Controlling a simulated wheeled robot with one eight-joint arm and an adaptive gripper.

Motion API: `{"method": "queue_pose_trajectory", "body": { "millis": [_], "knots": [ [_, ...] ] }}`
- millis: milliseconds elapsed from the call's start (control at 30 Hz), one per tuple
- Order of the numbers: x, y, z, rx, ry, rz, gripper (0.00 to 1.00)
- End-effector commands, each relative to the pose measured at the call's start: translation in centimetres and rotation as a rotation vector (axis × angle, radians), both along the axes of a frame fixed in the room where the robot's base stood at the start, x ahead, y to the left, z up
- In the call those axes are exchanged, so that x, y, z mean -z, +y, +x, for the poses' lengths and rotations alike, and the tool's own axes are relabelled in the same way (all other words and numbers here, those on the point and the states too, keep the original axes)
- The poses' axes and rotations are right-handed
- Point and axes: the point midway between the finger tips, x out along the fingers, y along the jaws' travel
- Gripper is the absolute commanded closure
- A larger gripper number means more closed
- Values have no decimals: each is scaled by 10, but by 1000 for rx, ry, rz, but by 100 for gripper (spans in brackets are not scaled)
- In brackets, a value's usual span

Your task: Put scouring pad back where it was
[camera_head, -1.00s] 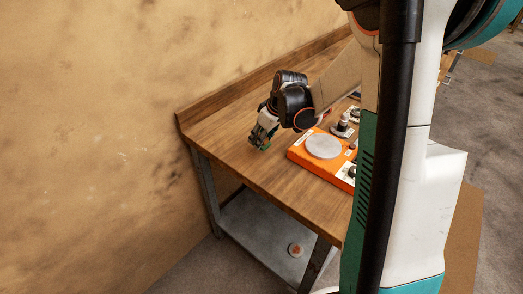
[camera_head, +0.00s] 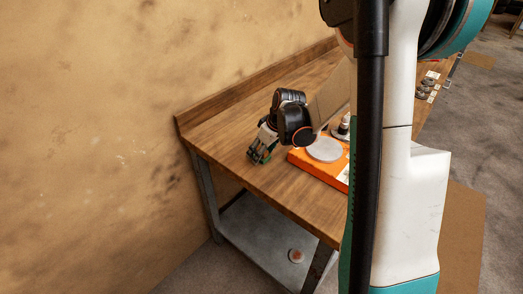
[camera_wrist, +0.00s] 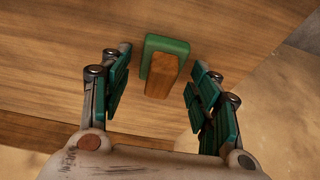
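The scouring pad (camera_wrist: 180,46) is a green slab with a brown block (camera_wrist: 163,76) over it in the wrist view. It appears to lie on the wooden tabletop, between and just ahead of my fingers. My gripper (camera_wrist: 162,85) is open, with a gap on each side of the pad. In the head view my gripper (camera_head: 259,156) points down at the tabletop near its front left edge. The pad cannot be made out clearly there; green shows at the fingertips.
An orange tray (camera_head: 318,170) with a round grey disc (camera_head: 324,149) stands right of my gripper on the workbench (camera_head: 230,128). A lower shelf (camera_head: 262,232) holds a small round item (camera_head: 295,256). A wall borders the bench. Bare wood lies around my gripper.

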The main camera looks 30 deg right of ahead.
Motion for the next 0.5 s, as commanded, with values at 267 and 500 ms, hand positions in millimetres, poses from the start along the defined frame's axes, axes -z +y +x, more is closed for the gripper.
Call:
{"method": "queue_pose_trajectory", "body": {
  "millis": [267, 500],
  "knots": [
    [-1, 0, 0, 0, 0, 0, 43],
    [-29, -4, -9, 2, 0, 0, 43]
  ]
}}
